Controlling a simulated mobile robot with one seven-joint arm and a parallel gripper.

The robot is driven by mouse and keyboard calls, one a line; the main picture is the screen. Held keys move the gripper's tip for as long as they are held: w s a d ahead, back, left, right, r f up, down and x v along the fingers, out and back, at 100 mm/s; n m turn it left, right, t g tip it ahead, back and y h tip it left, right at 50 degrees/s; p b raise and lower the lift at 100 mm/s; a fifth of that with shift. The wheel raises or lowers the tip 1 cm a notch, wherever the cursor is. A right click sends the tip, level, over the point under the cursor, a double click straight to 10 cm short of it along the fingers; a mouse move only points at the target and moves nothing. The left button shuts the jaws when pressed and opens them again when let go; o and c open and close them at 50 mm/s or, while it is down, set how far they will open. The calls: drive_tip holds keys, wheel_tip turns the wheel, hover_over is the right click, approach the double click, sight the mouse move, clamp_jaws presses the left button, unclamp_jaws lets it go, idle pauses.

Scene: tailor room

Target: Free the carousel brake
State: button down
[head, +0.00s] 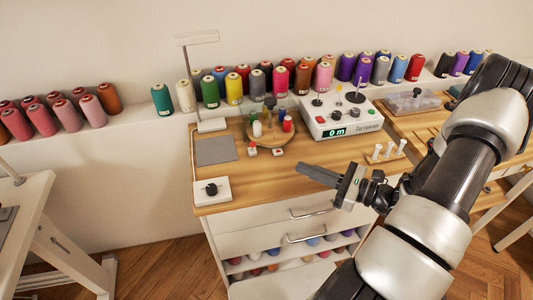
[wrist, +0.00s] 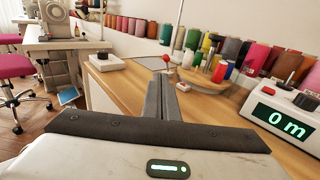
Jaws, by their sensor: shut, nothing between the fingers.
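The carousel (head: 262,138) is a round wooden turntable carrying several small spools, on the wooden counter left of the white meter machine. It also shows in the wrist view (wrist: 208,74). Two small white blocks with red tops, a left one (head: 252,151) and a right one (head: 278,152), sit at its front edge. A red ball knob (wrist: 166,58) shows just beyond my fingertips in the wrist view. I cannot tell which of these parts is the brake. My gripper (head: 300,168) is shut and empty, above the counter in front of the carousel, pointing left. It appears apart from everything.
The white meter machine (head: 340,118) reads "0 m". A white box with a black knob (head: 211,190) is at the counter's front left, near a grey mat (head: 215,150). White pegs (head: 377,151) stand to the right. Thread cones line the back ledge.

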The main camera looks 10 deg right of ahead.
sight(252, 146)
drive_tip(key=shift+w+d+f+m+t, duration=0.2)
drive_tip(key=shift+w+d+m+t, duration=0.1)
drive_tip(key=shift+d+m+t, duration=0.15)
drive_tip(key=shift+a, duration=0.1)
drive_tip(key=shift+a, duration=0.15)
drive_tip(key=b+x, duration=0.1)
drive_tip(key=x, duration=1.3)
drive_tip(key=shift+f, duration=0.1)
drive_tip(key=shift+w, duration=0.1)
drive_tip(key=shift+w+r+h+p, duration=0.1)
drive_tip(key=shift+r+h+p, duration=0.2)
drive_tip(key=shift+p, duration=0.25)
